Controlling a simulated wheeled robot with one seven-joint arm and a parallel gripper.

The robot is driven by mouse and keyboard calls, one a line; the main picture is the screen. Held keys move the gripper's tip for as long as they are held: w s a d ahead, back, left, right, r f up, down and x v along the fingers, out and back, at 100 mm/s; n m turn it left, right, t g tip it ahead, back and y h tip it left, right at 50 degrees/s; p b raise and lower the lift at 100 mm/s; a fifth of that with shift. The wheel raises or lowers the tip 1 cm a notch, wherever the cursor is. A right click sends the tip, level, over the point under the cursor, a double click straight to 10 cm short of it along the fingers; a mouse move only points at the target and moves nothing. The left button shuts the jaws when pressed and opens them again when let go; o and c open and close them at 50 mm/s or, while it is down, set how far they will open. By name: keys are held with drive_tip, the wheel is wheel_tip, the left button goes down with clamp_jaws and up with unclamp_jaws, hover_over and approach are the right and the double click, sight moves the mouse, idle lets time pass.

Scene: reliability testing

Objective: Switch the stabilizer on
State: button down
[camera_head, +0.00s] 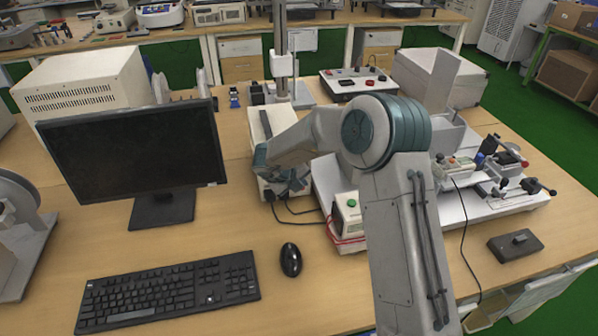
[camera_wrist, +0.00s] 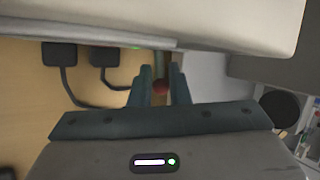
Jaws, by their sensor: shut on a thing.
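A white box with a dark slot on top, which looks like the stabilizer (camera_head: 257,125), stands behind the computer mouse, partly hidden by my arm. My gripper (camera_head: 290,188) is low at its front end, by black plugs and cables. In the wrist view, a pale casing (camera_wrist: 190,22) fills the top. A small round red part (camera_wrist: 160,87) sits between the two fingers of my gripper (camera_wrist: 161,76). The fingers are shut on it. A green light (camera_wrist: 136,47) glows just behind them. Switch markings are hidden or too small to read.
Black plugs (camera_wrist: 105,56) with cables lie left of the fingers. A small box with a green button (camera_head: 349,215) and red wires stands right of my gripper. A monitor (camera_head: 140,150), keyboard (camera_head: 168,290) and mouse (camera_head: 291,260) stand at left and front. Bare desk lies around the mouse.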

drive_tip(key=shift+r+g+p, duration=0.25)
drive_tip(key=shift+g+p, duration=0.15)
drive_tip(key=shift+p, duration=1.35)
drive_tip(key=shift+w+f+p, duration=0.1)
drive_tip(key=shift+f+p, duration=0.05)
drive_tip(key=shift+p, duration=0.45)
drive_tip(key=c, duration=1.4)
unclamp_jaws()
drive_tip(key=shift+c, duration=0.2)
drive_tip(key=v, duration=1.4)
drive_tip(key=shift+w+a+b, duration=0.3)
drive_tip(key=shift+b, duration=0.1)
